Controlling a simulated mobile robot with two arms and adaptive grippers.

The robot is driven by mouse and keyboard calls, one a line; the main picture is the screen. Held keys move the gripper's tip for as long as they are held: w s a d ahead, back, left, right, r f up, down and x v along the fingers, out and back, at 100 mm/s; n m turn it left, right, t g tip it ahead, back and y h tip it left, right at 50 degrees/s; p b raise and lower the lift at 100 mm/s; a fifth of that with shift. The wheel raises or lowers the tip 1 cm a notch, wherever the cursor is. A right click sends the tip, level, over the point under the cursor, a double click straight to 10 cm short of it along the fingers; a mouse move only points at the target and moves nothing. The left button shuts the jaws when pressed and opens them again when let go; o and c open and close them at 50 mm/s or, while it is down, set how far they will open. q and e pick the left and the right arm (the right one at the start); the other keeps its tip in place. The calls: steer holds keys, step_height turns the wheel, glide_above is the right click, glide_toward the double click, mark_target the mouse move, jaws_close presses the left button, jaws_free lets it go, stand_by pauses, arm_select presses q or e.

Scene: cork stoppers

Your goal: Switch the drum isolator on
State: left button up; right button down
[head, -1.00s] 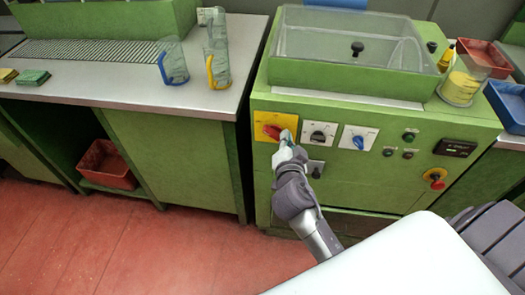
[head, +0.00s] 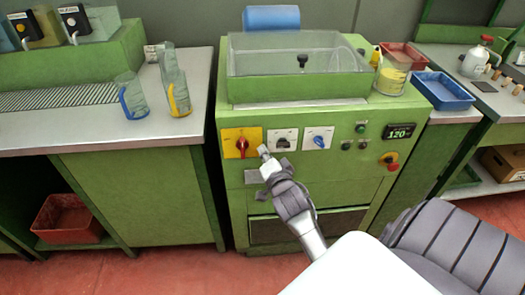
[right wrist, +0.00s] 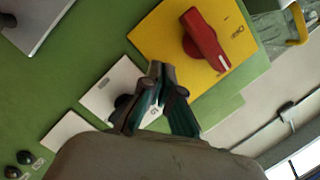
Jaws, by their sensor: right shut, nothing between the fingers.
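The drum isolator is a red rotary handle (head: 241,145) on a yellow plate (head: 229,151) at the left of the green machine's front. In the head view the handle stands roughly upright. In the right wrist view the red handle (right wrist: 205,40) shows at the upper right, clear of the fingers. My right gripper (head: 263,150) is shut and empty, just right of the yellow plate. Its fingertips (right wrist: 161,70) appear in front of the neighbouring white switch plate (right wrist: 108,88). My left gripper is not in view.
Right of the isolator are a black selector (head: 282,142), a blue selector (head: 319,141), small push buttons and a red emergency knob (head: 389,161). A display (head: 399,132) is lit and reads 120. Jugs (head: 178,95) stand on the left counter.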

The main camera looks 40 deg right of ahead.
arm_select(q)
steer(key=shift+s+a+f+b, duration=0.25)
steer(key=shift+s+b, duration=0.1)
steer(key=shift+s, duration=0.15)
arm_select(e)
steer(key=d+f+v, duration=0.1)
steer(key=v, duration=0.9)
steer(key=shift+s, duration=0.35)
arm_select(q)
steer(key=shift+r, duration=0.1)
arm_select(e)
steer(key=shift+a+f, duration=0.1)
steer(key=shift+f, duration=0.1)
